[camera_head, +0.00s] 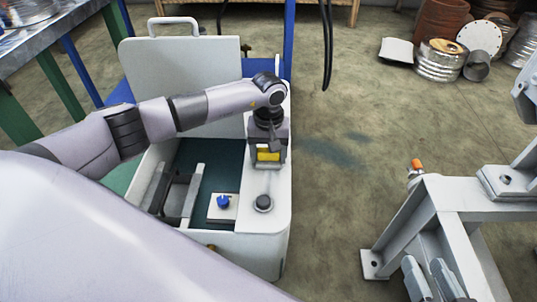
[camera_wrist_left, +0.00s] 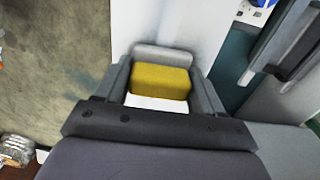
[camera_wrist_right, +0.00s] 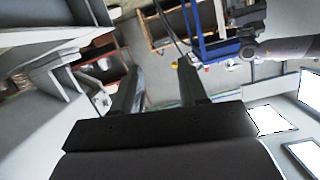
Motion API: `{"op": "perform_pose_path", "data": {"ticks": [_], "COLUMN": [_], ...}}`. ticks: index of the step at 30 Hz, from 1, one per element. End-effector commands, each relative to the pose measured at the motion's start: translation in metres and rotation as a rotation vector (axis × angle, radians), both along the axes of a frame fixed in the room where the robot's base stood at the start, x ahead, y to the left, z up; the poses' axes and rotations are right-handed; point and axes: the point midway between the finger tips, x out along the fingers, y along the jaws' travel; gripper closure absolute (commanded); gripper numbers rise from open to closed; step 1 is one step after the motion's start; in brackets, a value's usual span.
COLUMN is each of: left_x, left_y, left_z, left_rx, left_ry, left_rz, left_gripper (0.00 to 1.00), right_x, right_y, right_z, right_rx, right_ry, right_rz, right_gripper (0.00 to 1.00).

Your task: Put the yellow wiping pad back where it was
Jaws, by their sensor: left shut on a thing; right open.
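The yellow wiping pad (camera_wrist_left: 160,82) is between the two fingers of my left gripper (camera_wrist_left: 165,78), with a grey block along its far edge and a white part on its near side. In the head view the left gripper (camera_head: 268,147) points down over the right-hand ledge of the white open-topped cabinet (camera_head: 277,215), and the yellow pad (camera_head: 268,155) shows at its lower end. I cannot tell whether the pad touches the ledge.
A black knob (camera_head: 263,203) stands on the ledge in front of the left gripper, and a blue knob (camera_head: 223,202) is inside the cabinet. The cabinet's white lid (camera_head: 185,75) stands up behind. A grey metal frame (camera_head: 440,205) stands at right. Floor between frame and cabinet is clear.

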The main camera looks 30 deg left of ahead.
Motion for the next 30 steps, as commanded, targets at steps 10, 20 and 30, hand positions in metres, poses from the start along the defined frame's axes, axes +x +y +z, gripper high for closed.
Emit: {"op": "perform_pose_path", "data": {"ticks": [10, 20, 30], "left_x": [0.000, 0.000, 0.001], "left_y": [0.000, 0.000, 0.000], "left_z": [-0.002, -0.001, 0.051], "left_rx": [0.001, 0.001, 0.001], "left_ry": [0.000, 0.000, -0.003], "left_rz": [0.000, 0.000, -0.002], "left_gripper": [0.15, 0.06, 0.06], "right_x": [0.000, 0.000, 0.003], "right_y": [-0.002, -0.001, 0.010], "right_z": [0.002, 0.003, 0.003], "right_rx": [-0.010, -0.007, 0.056], "right_ry": [-0.017, -0.016, 0.076], "right_rz": [-0.004, -0.003, 0.016], "right_gripper": [0.57, 0.57, 0.57]}}
